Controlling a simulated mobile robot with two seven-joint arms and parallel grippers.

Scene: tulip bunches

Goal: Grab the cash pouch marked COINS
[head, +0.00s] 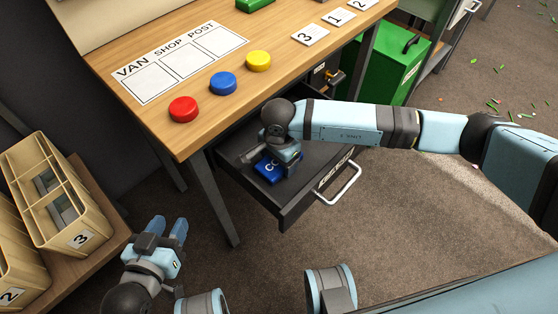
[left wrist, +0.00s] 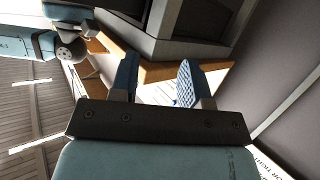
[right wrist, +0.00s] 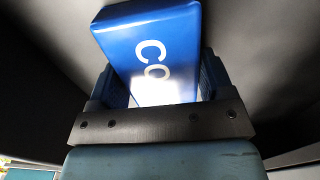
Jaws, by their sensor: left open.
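The blue cash pouch (head: 272,168) lies in the open drawer, its white lettering partly hidden; "CO" shows. My right gripper (head: 285,165) reaches down into the drawer at the pouch. In the right wrist view the pouch (right wrist: 150,45) stands between the two fingers of my right gripper (right wrist: 160,85), slightly askew to them. Whether both fingers press on it I cannot tell. My left gripper (head: 172,228) is open and empty, low at the left, well away from the drawer; its spread fingers also show in the left wrist view (left wrist: 158,80).
The drawer (head: 287,212) with its handle (head: 345,188) sticks out under the wooden table (head: 185,140). Red (head: 183,109), blue (head: 223,83) and yellow (head: 257,61) discs lie on the tabletop. Tan crates (head: 65,200) stand at left; a green box (head: 400,65) stands behind.

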